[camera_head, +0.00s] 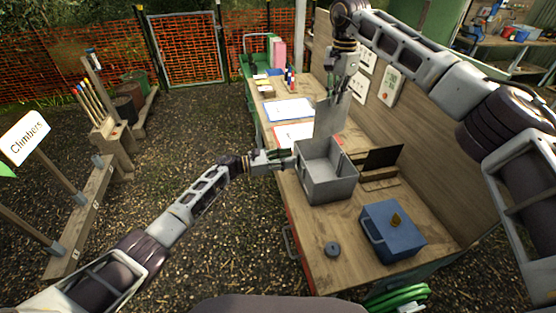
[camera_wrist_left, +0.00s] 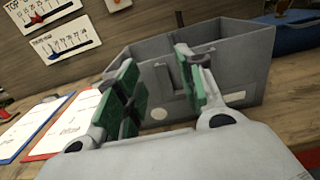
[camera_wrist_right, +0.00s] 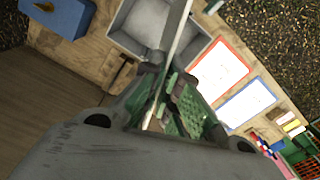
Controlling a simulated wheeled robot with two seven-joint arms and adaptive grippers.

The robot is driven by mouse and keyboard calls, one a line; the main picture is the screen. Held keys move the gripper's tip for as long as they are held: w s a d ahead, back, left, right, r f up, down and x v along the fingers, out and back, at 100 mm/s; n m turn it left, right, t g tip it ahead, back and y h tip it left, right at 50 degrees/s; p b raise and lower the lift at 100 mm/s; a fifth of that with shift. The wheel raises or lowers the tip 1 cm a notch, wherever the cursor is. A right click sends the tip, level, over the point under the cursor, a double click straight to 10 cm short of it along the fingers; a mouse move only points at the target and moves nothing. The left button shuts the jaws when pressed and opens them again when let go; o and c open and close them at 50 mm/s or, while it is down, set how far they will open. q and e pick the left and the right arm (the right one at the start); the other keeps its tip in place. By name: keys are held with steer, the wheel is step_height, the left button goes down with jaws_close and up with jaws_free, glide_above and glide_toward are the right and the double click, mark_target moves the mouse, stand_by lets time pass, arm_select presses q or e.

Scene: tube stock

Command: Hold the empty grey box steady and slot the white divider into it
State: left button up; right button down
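The grey box (camera_head: 313,182) stands open and empty on the workbench, and its near wall fills the middle of the left wrist view (camera_wrist_left: 235,75). The white divider (camera_head: 326,120) hangs upright from my right gripper (camera_head: 335,88), by the box's far side in the head view. In the right wrist view the divider (camera_wrist_right: 181,32) shows edge-on between the fingers (camera_wrist_right: 170,105), with the box (camera_wrist_right: 128,25) beyond. My left gripper (camera_head: 284,160) is at the box's left wall. Its fingers (camera_wrist_left: 158,85) are apart in the left wrist view; I cannot tell whether they touch the wall.
A dark panel (camera_head: 383,158) stands right of the grey box. Clipboards (camera_head: 289,110) lie behind it. A wooden wall (camera_head: 430,150) bounds the right.

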arm_select(q)
steer(key=shift+x, duration=1.1)
steer(key=shift+c, duration=0.3)
jaws_close()
arm_select(e)
steer(key=shift+f+m, duration=0.45)
steer(key=shift+m, duration=0.5)
steer(key=shift+f+m, duration=0.45)
steer(key=shift+m, duration=0.5)
